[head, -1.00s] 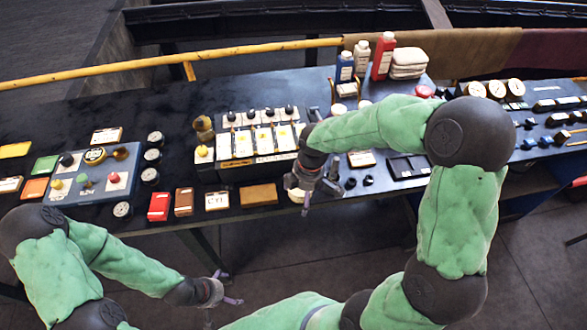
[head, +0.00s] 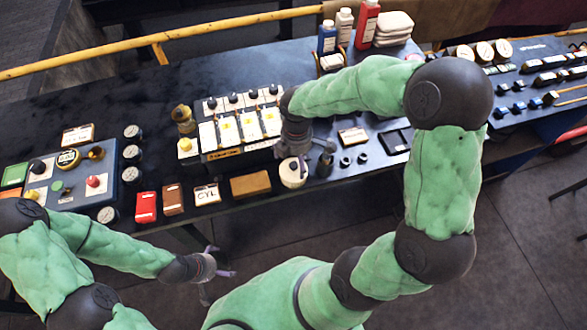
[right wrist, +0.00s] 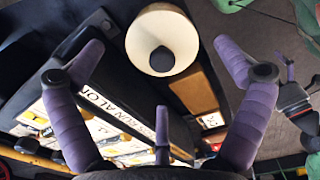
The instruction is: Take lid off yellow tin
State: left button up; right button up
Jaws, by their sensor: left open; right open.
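A small round pale yellow tin (head: 293,173) stands near the front edge of the bench, at the middle of the head view. The right wrist view shows its cream lid (right wrist: 160,25) with a dark knob (right wrist: 162,59) from above. The lid looks seated on the tin. My right gripper (head: 302,160) is over and beside the tin, partly covering it. In the right wrist view the gripper (right wrist: 161,45) has its fingers spread, with the lid beyond and between the tips, apparently apart from them. My left gripper (head: 224,262) is open and empty, low in front of the bench.
A brown block (head: 250,184), a CYL card (head: 207,194) and a red box (head: 146,206) lie left of the tin. A switch console (head: 240,130) stands behind. Small dark knobs (head: 345,161) lie to the right. Bottles (head: 327,38) stand at the back.

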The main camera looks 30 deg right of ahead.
aim_at(295, 164)
notch_tip(295, 164, down, 4)
jog(key=shift+w+a+f+b, duration=0.15)
jog(key=shift+f+b, duration=0.1)
jog(key=shift+b, duration=0.4)
jog(key=c, duration=1.1)
jog(key=shift+s+a, duration=0.1)
jog(key=shift+s, duration=0.15)
jog(key=c, duration=0.3)
